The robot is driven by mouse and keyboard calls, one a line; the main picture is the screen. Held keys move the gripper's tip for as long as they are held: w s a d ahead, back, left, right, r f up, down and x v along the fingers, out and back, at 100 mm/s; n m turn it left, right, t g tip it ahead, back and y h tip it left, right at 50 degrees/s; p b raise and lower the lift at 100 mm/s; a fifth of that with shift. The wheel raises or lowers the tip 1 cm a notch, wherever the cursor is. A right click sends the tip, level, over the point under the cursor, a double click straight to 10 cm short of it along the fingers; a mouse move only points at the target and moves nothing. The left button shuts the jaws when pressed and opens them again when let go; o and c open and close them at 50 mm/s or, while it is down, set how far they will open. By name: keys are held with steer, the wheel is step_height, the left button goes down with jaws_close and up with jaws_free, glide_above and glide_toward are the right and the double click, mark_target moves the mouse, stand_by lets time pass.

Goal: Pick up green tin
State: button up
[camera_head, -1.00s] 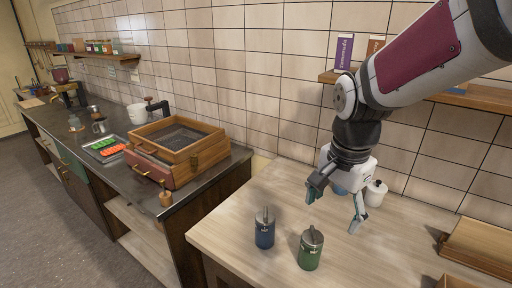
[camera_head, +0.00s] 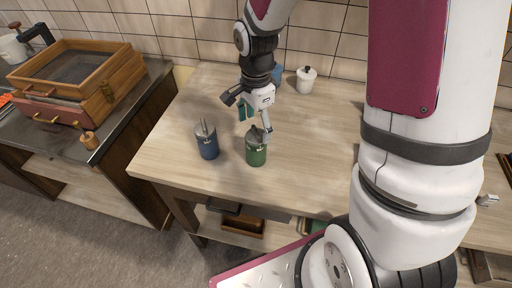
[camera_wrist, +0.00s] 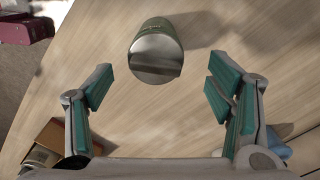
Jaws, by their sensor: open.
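The green tin (camera_head: 257,151) stands upright on the light wooden counter, with a grey lid and a clasp. It also shows in the wrist view (camera_wrist: 155,50), top centre, lid towards the camera, ahead of and between the fingers. My gripper (camera_head: 253,118) is open and empty, just above and behind the tin in the head view. One fingertip overlaps the lid edge there; I cannot tell whether it touches. In the wrist view my gripper (camera_wrist: 157,95) has its teal pads wide apart, with bare counter between them.
A blue tin (camera_head: 207,142) stands close to the left of the green tin. A white lidded jar (camera_head: 305,80) and a blue item (camera_head: 277,72) stand behind near the tiled wall. A wooden box (camera_head: 75,78) sits on the dark counter at left.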

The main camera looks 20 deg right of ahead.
mark_target(256, 139)
steer(key=f, duration=0.3)
steer(key=f+p, duration=0.1)
steer(key=shift+s+f, duration=0.15)
steer(key=shift+s, duration=0.15)
steer(key=shift+a+f, duration=0.1)
steer(key=shift+f, duration=0.4)
steer(key=shift+w, duration=0.1)
steer(key=c, duration=1.4)
